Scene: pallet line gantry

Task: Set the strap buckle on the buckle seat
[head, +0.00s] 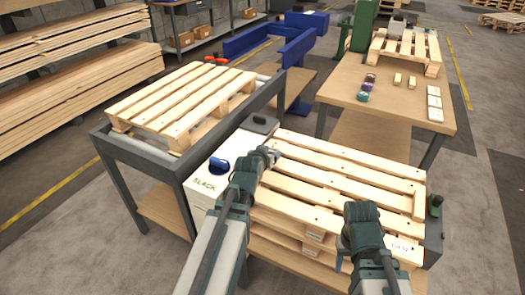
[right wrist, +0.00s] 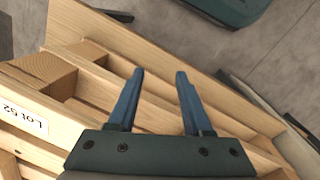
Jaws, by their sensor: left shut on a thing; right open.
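My left gripper (head: 270,156) is above the left edge of the front pallet (head: 340,172), beside a white box. It is shut on a small greyish thing, apparently the strap buckle; the jaws and arm mostly hide it. I cannot make out the buckle seat for sure in either view. My right gripper (right wrist: 158,82) is open and empty in the right wrist view, its blue fingers over the slats at the pallet's side. In the head view its wrist is at the pallet's front right corner.
A white box (head: 203,191) labelled SLACK bears a round blue thing (head: 219,166). A dark grey thing (head: 259,124) stands behind it. Another pallet (head: 180,100) lies on the left table. The back table (head: 390,98) holds small coloured pieces, blocks and white cards.

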